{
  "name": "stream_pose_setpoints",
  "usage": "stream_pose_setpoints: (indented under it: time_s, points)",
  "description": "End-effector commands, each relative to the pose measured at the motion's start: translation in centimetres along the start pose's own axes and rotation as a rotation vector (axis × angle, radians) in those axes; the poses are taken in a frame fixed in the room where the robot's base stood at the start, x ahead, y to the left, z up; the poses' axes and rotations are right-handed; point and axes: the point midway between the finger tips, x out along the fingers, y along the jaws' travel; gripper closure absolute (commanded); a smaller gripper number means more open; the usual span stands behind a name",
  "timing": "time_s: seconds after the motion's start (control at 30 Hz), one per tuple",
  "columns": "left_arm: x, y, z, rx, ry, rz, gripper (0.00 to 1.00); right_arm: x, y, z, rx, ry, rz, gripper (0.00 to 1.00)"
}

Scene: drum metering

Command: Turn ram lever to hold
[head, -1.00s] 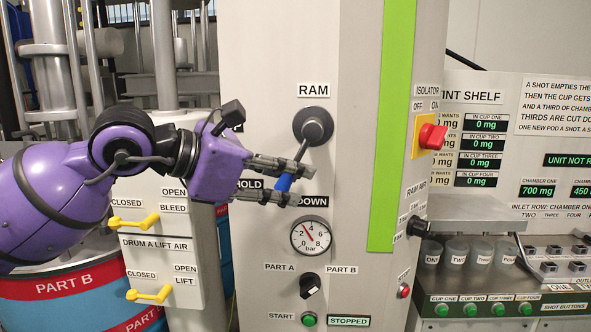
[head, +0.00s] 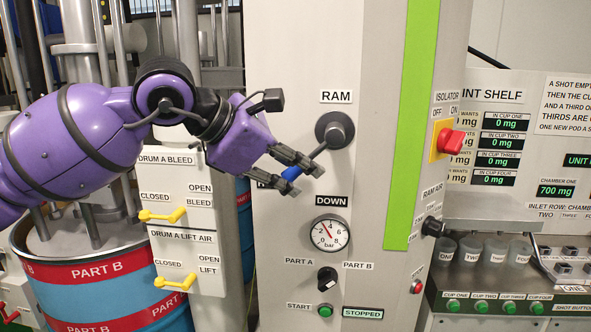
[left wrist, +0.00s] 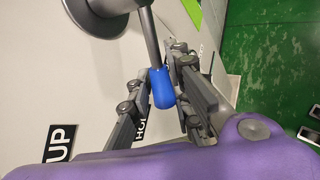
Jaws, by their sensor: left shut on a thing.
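The ram lever has a round dark hub (head: 334,130) under the RAM label and an arm ending in a blue grip (head: 291,173). The lever points down and left, between the DOWN label (head: 331,201) and the HOLD label (left wrist: 140,127). HOLD is mostly behind my gripper in the head view. My left gripper (head: 306,180) is shut on the blue grip, one finger on each side. The blue grip also shows between the fingers in the left wrist view (left wrist: 162,87), with the UP label (left wrist: 60,142) at lower left. My right gripper is not in view.
Below the lever are a pressure gauge (head: 329,233), a part selector knob (head: 327,279) and a green start button (head: 325,310). A red isolator switch (head: 451,141) sits on the right side. Yellow valve levers (head: 163,215) and a Part B drum (head: 100,285) stand at left.

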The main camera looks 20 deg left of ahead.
Motion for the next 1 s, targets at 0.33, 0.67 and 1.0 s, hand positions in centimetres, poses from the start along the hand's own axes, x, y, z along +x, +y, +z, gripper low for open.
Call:
stream_pose_setpoints:
  time_s: [0.33,0.67,1.0]
  points:
    - [-0.1,0.2,0.2,0.0,-0.006,0.006,0.65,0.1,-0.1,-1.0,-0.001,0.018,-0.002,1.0]
    - [-0.8,0.1,0.0,-0.001,-0.001,0.005,0.65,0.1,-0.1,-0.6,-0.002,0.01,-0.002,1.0]
    - [-5.8,0.1,0.0,-0.002,-0.002,0.003,0.65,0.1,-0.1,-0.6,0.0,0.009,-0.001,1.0]
